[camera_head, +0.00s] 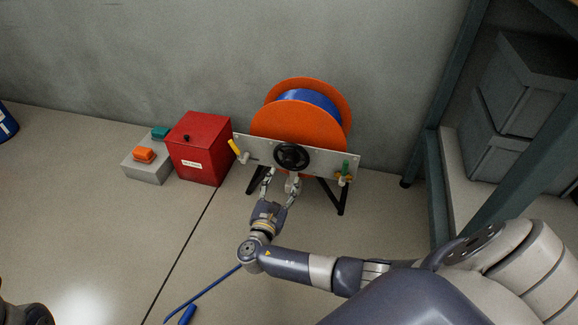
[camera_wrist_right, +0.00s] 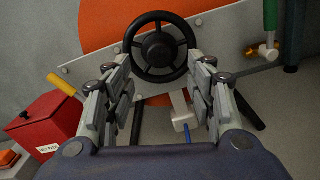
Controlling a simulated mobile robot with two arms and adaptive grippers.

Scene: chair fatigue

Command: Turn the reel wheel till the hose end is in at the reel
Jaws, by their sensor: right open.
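The black reel wheel (camera_head: 291,157) is a spoked handwheel on the grey front plate of the orange reel (camera_head: 300,126), which has blue hose wound on it. It also shows in the wrist view (camera_wrist_right: 160,46). My right gripper (camera_head: 283,178) is open and empty just in front of and below the wheel; its fingers (camera_wrist_right: 156,72) stand left and right of the wheel's lower part. I cannot tell whether they touch it. Blue hose (camera_head: 205,289) runs along the floor, with a thicker blue piece (camera_head: 187,315) at the bottom edge. A pale guide block (camera_wrist_right: 182,112) has blue hose below it.
A yellow-handled lever (camera_head: 235,147) and a green-handled valve (camera_head: 345,169) flank the wheel. A red box (camera_head: 200,150) and a grey block (camera_head: 147,171) with orange and teal pieces stand left. Shelving with grey bins (camera_head: 525,85) stands right.

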